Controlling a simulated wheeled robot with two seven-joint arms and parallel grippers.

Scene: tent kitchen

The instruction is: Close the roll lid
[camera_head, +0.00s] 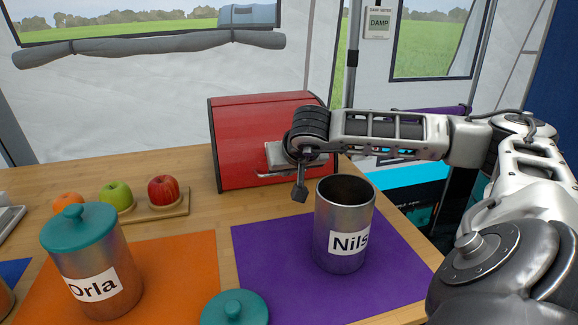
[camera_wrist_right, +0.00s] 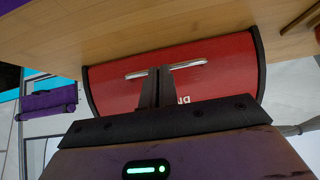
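The red bread box (camera_head: 225,125) with the roll lid stands at the back of the wooden table. Its curved red front appears down over the opening; my right arm hides part of it. A pale metal handle bar (camera_wrist_right: 192,65) crosses the lid's lower front in the right wrist view. My right gripper (camera_wrist_right: 158,72) is at the middle of this handle, its dark fingers together over the bar. I cannot tell whether the fingertips touch it. In the head view the right gripper (camera_head: 297,180) is low in front of the box. My left gripper is out of view.
An open metal canister marked Nils (camera_head: 340,235) stands on a purple mat (camera_head: 265,250), close below my right gripper. A teal lid (camera_head: 235,308) lies at the mat's front edge. A canister marked Orla (camera_head: 95,275) and a fruit board (camera_head: 160,208) are left.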

